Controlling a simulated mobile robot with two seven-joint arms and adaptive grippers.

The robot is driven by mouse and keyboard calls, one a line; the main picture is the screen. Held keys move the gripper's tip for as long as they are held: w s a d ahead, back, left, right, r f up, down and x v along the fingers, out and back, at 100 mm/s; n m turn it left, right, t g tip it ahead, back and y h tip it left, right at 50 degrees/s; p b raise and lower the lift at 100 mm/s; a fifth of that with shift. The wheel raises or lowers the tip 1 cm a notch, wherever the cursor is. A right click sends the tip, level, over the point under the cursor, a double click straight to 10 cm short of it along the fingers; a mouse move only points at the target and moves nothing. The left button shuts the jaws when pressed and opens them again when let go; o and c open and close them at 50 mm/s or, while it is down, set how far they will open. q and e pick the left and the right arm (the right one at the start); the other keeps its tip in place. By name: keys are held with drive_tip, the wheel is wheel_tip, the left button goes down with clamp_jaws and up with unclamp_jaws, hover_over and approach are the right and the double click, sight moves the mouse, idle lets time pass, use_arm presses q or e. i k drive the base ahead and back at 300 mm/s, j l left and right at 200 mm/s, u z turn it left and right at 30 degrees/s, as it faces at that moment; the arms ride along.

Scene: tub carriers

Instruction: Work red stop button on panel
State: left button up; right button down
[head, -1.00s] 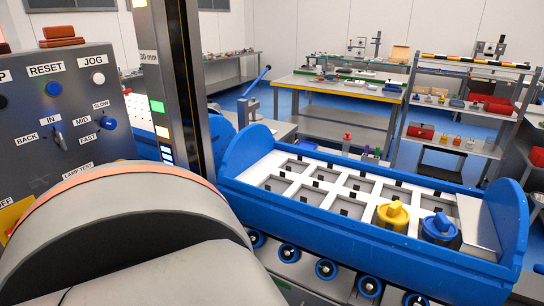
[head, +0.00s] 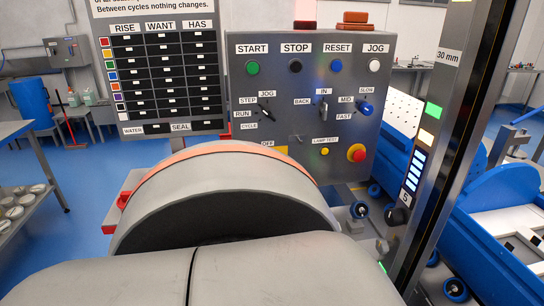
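The grey control panel (head: 306,115) stands upright in the middle of the head view. A red mushroom button (head: 356,153) on a yellow base is at its lower right. The button under the STOP label (head: 295,49) is a separate black button (head: 295,66) in the top row. Neither of my grippers is in view. A large grey part of my own body with an orange band fills the lower middle and hides the panel's lower left.
A dark column (head: 438,140) with lit indicators stands right of the panel. A blue tub (head: 500,250) is at the lower right. A board (head: 158,75) with RISE, WANT and HAS columns stands left of the panel. Blue floor (head: 100,170) is open at the left.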

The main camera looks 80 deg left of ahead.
sight(359, 155)
drive_tip(key=u, duration=2.3)
